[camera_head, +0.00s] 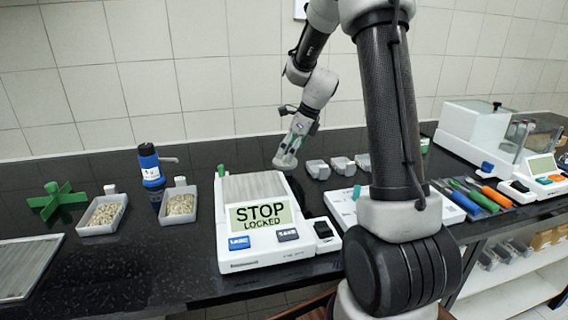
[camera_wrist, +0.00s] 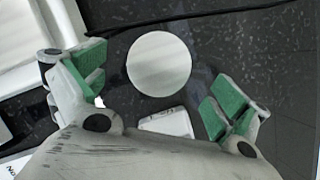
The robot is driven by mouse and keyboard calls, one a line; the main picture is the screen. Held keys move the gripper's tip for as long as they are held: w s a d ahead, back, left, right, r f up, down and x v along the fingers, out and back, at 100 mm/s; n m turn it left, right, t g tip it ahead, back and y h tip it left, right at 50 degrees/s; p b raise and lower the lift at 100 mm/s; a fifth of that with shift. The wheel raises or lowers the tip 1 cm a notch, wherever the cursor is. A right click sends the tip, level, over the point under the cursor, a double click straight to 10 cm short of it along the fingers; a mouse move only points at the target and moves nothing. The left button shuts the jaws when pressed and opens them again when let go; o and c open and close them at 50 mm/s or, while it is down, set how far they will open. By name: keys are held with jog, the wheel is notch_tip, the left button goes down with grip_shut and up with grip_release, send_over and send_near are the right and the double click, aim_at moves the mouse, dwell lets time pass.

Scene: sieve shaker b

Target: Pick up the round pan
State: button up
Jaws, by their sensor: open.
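The round pan (camera_wrist: 158,63) shows in the wrist view as a plain pale grey disc on the dark speckled bench. In the head view the pan (camera_head: 284,163) is a small, light round shape behind the shaker, just under my gripper. My gripper (camera_head: 292,150) points down over it. In the wrist view my gripper (camera_wrist: 156,82) is open, with one green pad on the left of the disc and one on the right. Nothing is held between the pads. I cannot tell the exact height of the fingertips above the bench.
A white machine (camera_head: 262,229) reading "STOP LOCKED" stands in front of the pan. Grey-white blocks (camera_head: 317,169) lie to its right; one block (camera_wrist: 166,122) shows close by in the wrist view. Trays of pale grains (camera_head: 103,230) and a blue-and-black bottle (camera_head: 149,166) stand left.

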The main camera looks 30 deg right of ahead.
jog(key=x, duration=0.4)
jog(key=shift+f, duration=0.45)
jog(key=c, duration=1.1)
jog(key=shift+c, duration=0.2)
